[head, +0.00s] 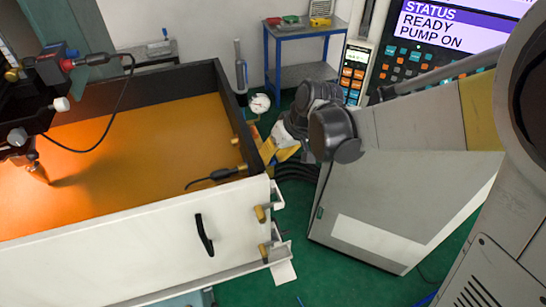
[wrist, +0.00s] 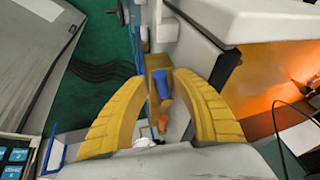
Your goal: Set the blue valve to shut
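A blue valve (wrist: 160,82) shows in the wrist view as a short blue handle on a brass-coloured fitting (wrist: 158,64), beside the white wall of the machine. My gripper (wrist: 158,77) has two curved yellow fingers. They stand apart on either side of the blue handle, with a visible gap on each side. In the head view my gripper (head: 272,150) is at the right end of the tank, and I cannot make out the blue valve there. An orange part (wrist: 163,122) lies below the blue handle in the wrist view. The valve's setting cannot be told.
The white-walled tank (head: 150,235) with an amber floor fills the left. Brass fittings (head: 260,214) stick out from its right end. A round dial gauge (head: 260,103) stands behind the corner. A grey control cabinet is at the right, a blue-legged table (head: 305,75) behind.

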